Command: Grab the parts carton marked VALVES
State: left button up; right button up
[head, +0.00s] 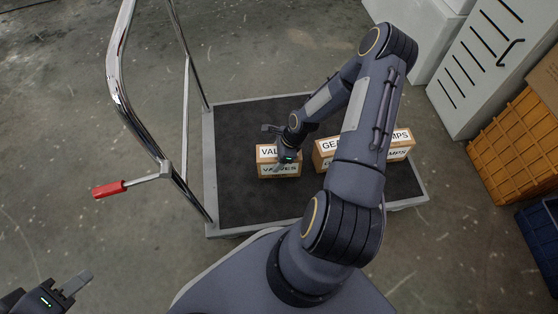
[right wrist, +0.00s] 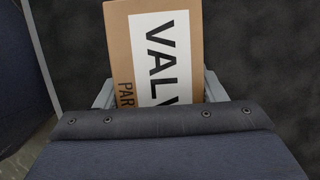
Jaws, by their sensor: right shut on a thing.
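The VALVES carton (head: 279,170) is a small brown box with white labels, on the dark deck of a platform cart (head: 240,205). My right gripper (head: 281,150) is at the carton from above, shut on it. In the right wrist view the carton (right wrist: 165,50) sits between the two grey fingers, its label reading "VALV" and "PAR", the rest hidden by my gripper body. I cannot tell whether the carton is lifted off the deck. My left gripper (head: 72,287) is at the lower left, away from the cart; its finger opening is not clear.
Other cartons, labels partly reading "GE" (head: 325,153) and "MPS" (head: 401,142), stand right of the VALVES carton, partly behind my right arm. The cart's chrome handle (head: 121,90) with a red-gripped lever (head: 108,190) rises at left. A white cabinet (head: 488,65) and orange crate (head: 518,148) stand right.

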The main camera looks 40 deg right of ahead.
jog(key=c, duration=0.6)
jog(key=shift+c, duration=0.2)
jog(key=shift+r, duration=0.2)
